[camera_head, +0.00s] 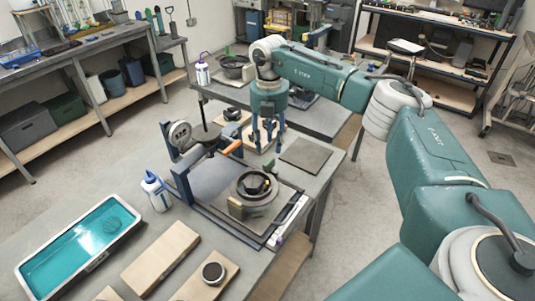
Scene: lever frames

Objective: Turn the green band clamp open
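I cannot clearly make out a green band clamp. A round metal fixture (258,196) with a dark centre and small yellowish-olive parts sits on a flat plate at the front right of the bench. An orange-handled lever (231,147) sticks out from a blue-posted frame with a round dial (180,136). My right gripper (268,146) points down over the bench, beyond the fixture and to the right of the orange handle. Its fingers look spread apart, with nothing visible held. A pale block lies near its fingertips; contact cannot be told. My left gripper is out of view.
A tray of teal liquid (22,268) and a white-and-blue bottle (156,192) stand at the left of the bench (110,185). Wooden boards (161,258) lie in front. A dark flat plate (306,154) lies right of my gripper. A second bench stands behind.

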